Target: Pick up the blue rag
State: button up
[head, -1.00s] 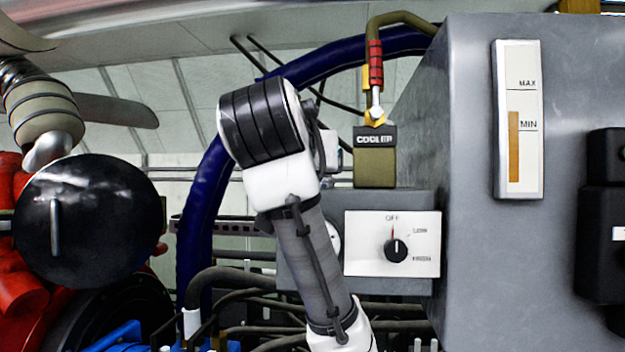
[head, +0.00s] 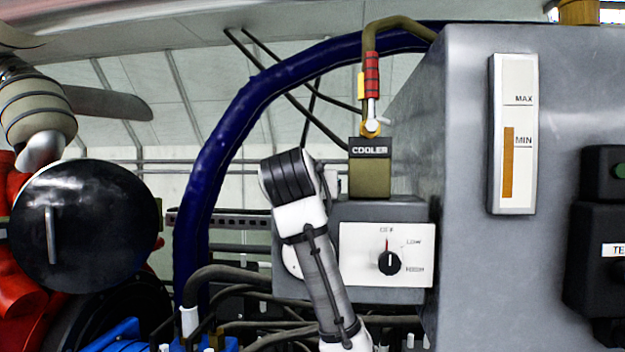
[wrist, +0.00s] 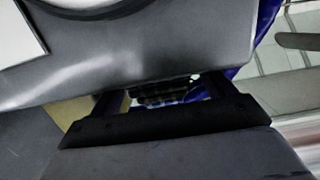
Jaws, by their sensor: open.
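I cannot make out a blue rag in either view. In the wrist view my gripper (wrist: 160,92) shows as a black bar with two short dark fingers set apart, so it is open. A dark ribbed part and small patches of blue show between and behind the fingers; I see nothing held. In the head view my white and grey arm rises at the centre, in front of the cooler control box, and my gripper cannot be seen there.
A thick dark blue hose (head: 212,150) arches behind my arm. A control box (head: 360,210) with a dial sits under the cooler unit (head: 369,178). A large grey tank (head: 465,130) with a level gauge (head: 513,130) fills the right. A round black cap (head: 85,225) is at the left.

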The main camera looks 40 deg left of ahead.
jog(key=shift+w+a, duration=0.15)
jog(key=shift+w, duration=0.1)
jog(key=c, duration=1.1)
jog(key=shift+r, duration=0.15)
